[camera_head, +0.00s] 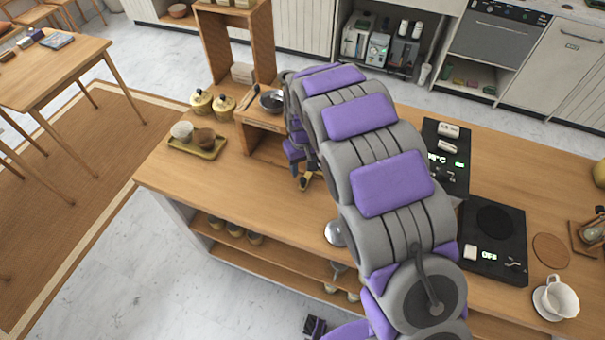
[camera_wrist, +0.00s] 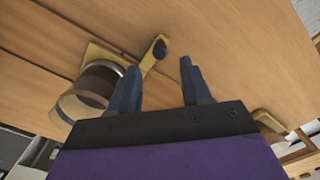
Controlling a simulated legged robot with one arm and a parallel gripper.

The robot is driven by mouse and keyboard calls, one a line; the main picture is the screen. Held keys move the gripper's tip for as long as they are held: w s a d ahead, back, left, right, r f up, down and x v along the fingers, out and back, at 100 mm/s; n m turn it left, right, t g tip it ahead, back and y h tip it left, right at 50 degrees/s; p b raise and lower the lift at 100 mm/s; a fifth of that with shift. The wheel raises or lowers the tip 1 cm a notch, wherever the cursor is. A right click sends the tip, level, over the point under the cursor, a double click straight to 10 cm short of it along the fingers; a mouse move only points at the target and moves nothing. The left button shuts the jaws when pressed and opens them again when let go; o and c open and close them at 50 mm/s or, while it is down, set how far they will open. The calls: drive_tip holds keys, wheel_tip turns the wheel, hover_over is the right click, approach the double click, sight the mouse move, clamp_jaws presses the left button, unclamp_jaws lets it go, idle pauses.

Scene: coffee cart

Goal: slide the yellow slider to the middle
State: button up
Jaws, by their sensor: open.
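My gripper (camera_wrist: 159,66) is open, with its two dark fingers apart and nothing seen held between them. A yellow piece with a dark round end (camera_wrist: 155,55) shows just beyond and beside the left fingertip in the wrist view; I cannot tell if it is the yellow slider or if the finger touches it. Beside it, a clear round vessel with a dark band (camera_wrist: 88,92) is next to a yellow plate (camera_wrist: 98,53). In the head view my gripper (camera_head: 303,178) is low over the counter, left of my arm, with a small yellow patch (camera_head: 305,184) at it.
The wooden counter (camera_head: 200,188) is clear left of my gripper. A yellow tray (camera_head: 210,152) with cups and two yellow-lidded pots (camera_head: 202,102) stand further left. A wooden shelf (camera_head: 218,50) rises behind. Black panels (camera_head: 510,225) and a white dripper (camera_head: 556,298) lie right of my arm.

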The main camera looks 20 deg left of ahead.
wheel_tip(320, 180, up, 10)
drive_tip(key=shift+p, duration=0.45)
drive_tip(key=shift+f, duration=0.1)
drive_tip(key=s+d+r+m, duration=0.1)
drive_tip(key=s+d+r, duration=0.2)
drive_tip(key=d, duration=0.4)
drive_tip(key=s+d+r+m, duration=0.2)
drive_tip(key=s+d+r, duration=0.1)
drive_tip(key=d, duration=0.4)
drive_tip(key=s+d+r+m, duration=0.1)
drive_tip(key=s+d+r, duration=0.2)
drive_tip(key=d, duration=0.3)
drive_tip(key=s+d+m, duration=0.1)
drive_tip(key=s+d, duration=0.3)
drive_tip(key=s, duration=0.4)
drive_tip(key=s+d+m+g+b, duration=0.1)
drive_tip(key=s+d, duration=0.3)
drive_tip(key=s, duration=0.4)
drive_tip(key=s+d+m+b, duration=0.1)
drive_tip(key=s+d+m, duration=0.1)
drive_tip(key=s+d, duration=0.2)
drive_tip(key=s, duration=0.3)
drive_tip(key=shift+s+d+f+m+g, duration=0.15)
drive_tip(key=shift+s+f+m+g, duration=0.15)
drive_tip(key=shift+s+f+g, duration=0.1)
